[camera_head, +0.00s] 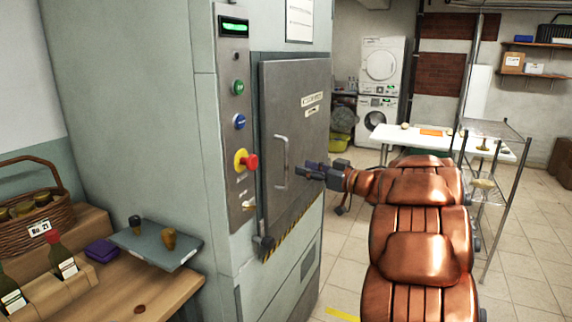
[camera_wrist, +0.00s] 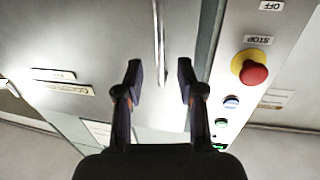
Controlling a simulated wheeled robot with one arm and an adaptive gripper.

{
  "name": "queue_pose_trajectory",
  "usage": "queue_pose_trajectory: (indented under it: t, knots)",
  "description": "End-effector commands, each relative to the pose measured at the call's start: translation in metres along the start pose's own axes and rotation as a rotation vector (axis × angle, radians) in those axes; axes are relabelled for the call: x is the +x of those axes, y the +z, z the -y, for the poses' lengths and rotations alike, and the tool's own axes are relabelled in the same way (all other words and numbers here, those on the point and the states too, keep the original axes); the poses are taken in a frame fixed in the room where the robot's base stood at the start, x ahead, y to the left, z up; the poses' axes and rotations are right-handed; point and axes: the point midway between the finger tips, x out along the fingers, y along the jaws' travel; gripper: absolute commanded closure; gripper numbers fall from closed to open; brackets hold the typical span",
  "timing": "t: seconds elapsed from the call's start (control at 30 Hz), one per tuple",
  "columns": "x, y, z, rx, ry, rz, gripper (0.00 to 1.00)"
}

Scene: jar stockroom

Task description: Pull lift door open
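The grey lift door (camera_head: 305,110) appears shut in the front of the pale green lift cabinet (camera_head: 140,120). Its slim upright metal handle (camera_head: 281,162) is on the door's left part. My gripper (camera_head: 301,172) is just right of the handle in the head view, apparently a small gap away. In the wrist view my gripper (camera_wrist: 160,82) is open with two dark fingers apart. The handle (camera_wrist: 158,40) lines up between the fingertips and appears to lie beyond them. Nothing is held.
A control panel (camera_head: 238,130) with a red emergency knob (camera_head: 249,161) is left of the door. A wooden table (camera_head: 120,290) with a tray (camera_head: 155,245), basket (camera_head: 35,218) and bottles stands at left. A wire rack (camera_head: 495,130) and white table (camera_head: 425,139) stand behind my arm.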

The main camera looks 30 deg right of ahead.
Motion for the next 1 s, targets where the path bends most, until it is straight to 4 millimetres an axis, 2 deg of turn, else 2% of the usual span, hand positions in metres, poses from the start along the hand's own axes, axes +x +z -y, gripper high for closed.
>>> queue_pose_trajectory:
  t: [0.53, 0.7, 0.97, 1.0]
  knots:
    - [0.068, -0.001, 0.001, -0.001, -0.003, 0.000, 0.62]
    - [0.075, -0.001, 0.001, 0.000, -0.002, -0.002, 0.62]
    - [0.076, 0.000, 0.000, -0.001, -0.001, -0.001, 0.62]
    - [0.076, 0.000, 0.000, -0.001, -0.001, -0.001, 0.66]
